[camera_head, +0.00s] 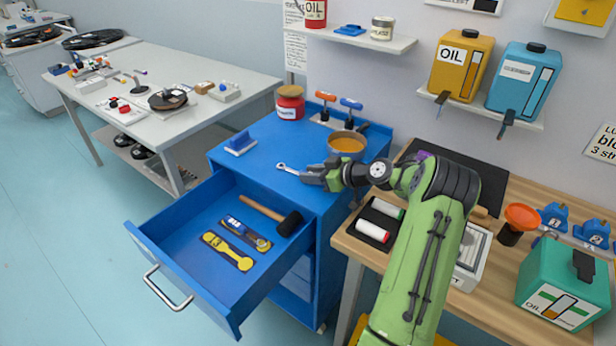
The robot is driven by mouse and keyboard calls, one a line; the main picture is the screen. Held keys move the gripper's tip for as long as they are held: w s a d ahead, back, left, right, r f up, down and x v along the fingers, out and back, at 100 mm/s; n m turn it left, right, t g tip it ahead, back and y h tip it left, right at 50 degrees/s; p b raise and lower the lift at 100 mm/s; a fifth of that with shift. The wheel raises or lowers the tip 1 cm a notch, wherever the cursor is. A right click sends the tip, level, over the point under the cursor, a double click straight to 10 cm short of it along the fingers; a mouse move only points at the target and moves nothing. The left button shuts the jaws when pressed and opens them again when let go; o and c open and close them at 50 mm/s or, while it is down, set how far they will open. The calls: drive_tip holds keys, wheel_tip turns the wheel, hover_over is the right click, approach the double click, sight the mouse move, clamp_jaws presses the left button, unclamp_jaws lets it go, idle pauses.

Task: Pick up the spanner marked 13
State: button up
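A small silver spanner (288,169) shows at the left part of the blue cabinet's top (264,150), with its ring end pointing left. Its right end meets the fingers of my gripper (308,176) or is hidden by them. I cannot tell whether the fingers are closed on it, or whether it rests on the top. No number can be read on it. The open drawer (190,274) below holds a yellow spanner-shaped piece (228,251), a dark and yellow piece with a blue part (246,233), and a mallet (288,223).
A copper-coloured pan (346,144), a red jar (290,103), a blue block (240,143) and upright orange- and blue-handled tools (350,108) stand on the cabinet. A wooden bench (490,290) adjoins at right. The pulled-out drawer juts over the floor at front left.

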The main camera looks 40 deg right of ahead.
clamp_jaws()
drive_tip(key=shift+r, duration=0.1)
